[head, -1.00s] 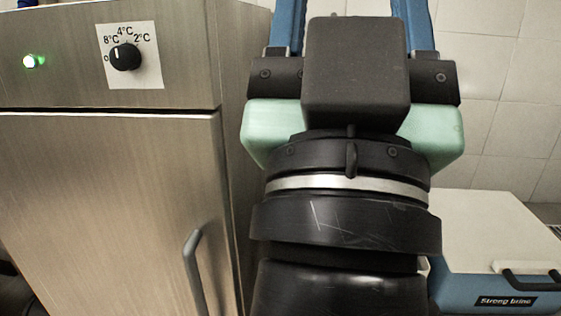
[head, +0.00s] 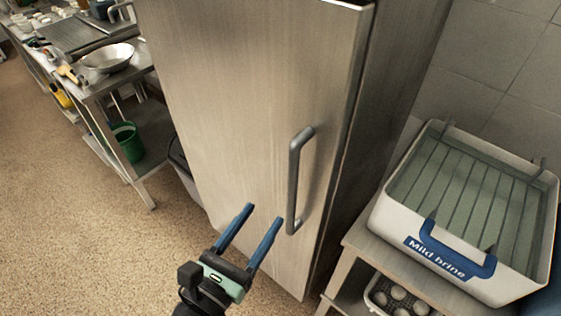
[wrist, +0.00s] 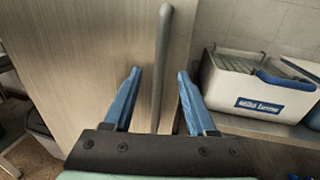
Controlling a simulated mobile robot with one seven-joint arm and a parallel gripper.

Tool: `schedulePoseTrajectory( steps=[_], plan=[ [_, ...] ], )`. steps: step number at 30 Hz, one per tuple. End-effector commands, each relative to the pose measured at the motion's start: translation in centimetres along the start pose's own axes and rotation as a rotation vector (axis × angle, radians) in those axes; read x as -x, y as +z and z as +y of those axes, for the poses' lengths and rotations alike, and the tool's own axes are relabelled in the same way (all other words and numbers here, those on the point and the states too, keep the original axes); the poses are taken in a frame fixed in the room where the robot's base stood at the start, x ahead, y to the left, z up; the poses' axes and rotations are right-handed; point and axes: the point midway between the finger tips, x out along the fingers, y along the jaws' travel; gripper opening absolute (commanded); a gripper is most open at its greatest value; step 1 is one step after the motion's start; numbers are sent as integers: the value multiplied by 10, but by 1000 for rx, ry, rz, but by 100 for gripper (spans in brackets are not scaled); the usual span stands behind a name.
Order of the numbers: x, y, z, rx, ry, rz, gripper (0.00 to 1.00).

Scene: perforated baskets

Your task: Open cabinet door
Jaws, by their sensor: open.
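The cabinet door (head: 235,110) is a tall brushed-steel panel, and it looks shut. Its grey vertical bar handle (head: 294,180) is near the door's right edge. My gripper (head: 257,222) has blue fingers and is open and empty, in front of the door just left of the handle's lower end. In the wrist view, the handle (wrist: 162,60) rises upright between the two fingertips of my gripper (wrist: 160,75) as seen from there. No contact with the handle shows, and the exact gap in depth is hard to tell.
A white tub (head: 430,240) labelled "Mild brine" stands on a steel shelf unit right of the cabinet, with a basket of round items (head: 398,298) below. A steel worktable (head: 95,85) with a pan is at the upper left. The floor (head: 75,225) at left is clear.

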Motion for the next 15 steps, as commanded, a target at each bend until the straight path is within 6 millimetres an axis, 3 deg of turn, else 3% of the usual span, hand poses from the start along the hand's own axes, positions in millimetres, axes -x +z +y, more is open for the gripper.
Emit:
schedulePoseTrajectory(
  steps=[5,15],
  plan=[
    [-21,2,-1,6,-5,-4,57],
    [-92,3,-1,1,-3,-3,57]
  ],
)
